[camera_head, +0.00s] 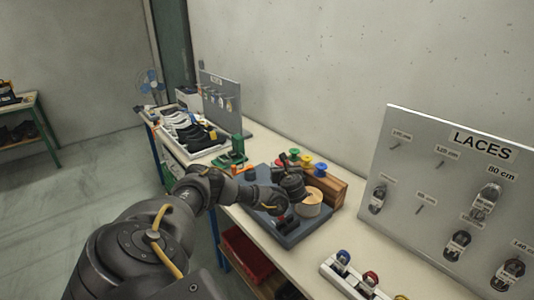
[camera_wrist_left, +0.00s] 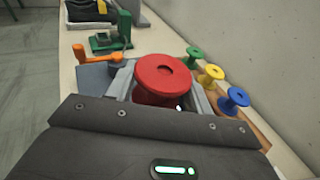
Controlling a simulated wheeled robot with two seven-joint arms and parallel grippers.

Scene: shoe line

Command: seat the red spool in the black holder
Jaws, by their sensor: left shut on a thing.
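In the left wrist view the red spool (camera_wrist_left: 164,78) stands between the grey fingers of my left gripper (camera_wrist_left: 160,92), its round red top facing the camera. The gripper is shut on it. The black holder cannot be told apart clearly from the dark tray and gripper. Whether the spool touches anything below is hidden. My right gripper is in neither view.
The dark tray (camera_head: 292,238) carries a tan cylinder (camera_head: 311,207) close to the gripper. A wooden block (camera_head: 331,187) behind holds green (camera_wrist_left: 195,57), yellow (camera_wrist_left: 211,73) and blue (camera_wrist_left: 235,99) spools. A green fixture (camera_head: 234,157) stands farther back, and a white rack (camera_head: 345,278) stands in front.

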